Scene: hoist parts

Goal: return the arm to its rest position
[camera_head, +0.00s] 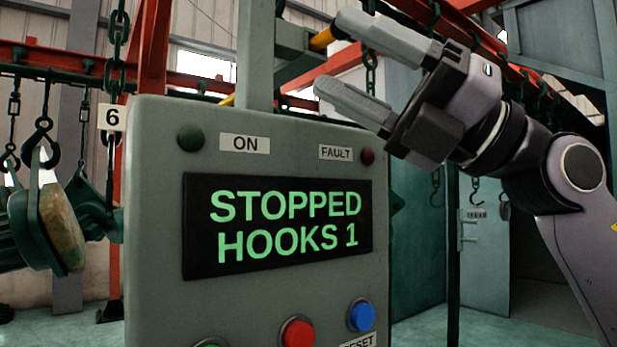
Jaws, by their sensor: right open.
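My right gripper (335,62) is in the head view at the upper right, its arm coming in from the right. Its two grey fingers are spread apart and point left, with nothing between them. It is in front of or beside the upper right corner of a grey control box (155,200); the exact gap cannot be told. The box's screen (278,224) reads "STOPPED HOOKS 1" in green letters. My left gripper is not in view.
Red (297,333), blue (361,316) and green (210,345) buttons line the box's lower edge. Dark hooks (38,140) on chains hang at the left, one beside a rusty-edged round part (62,228). More hooks (475,192) hang behind at the right. Red beams cross above.

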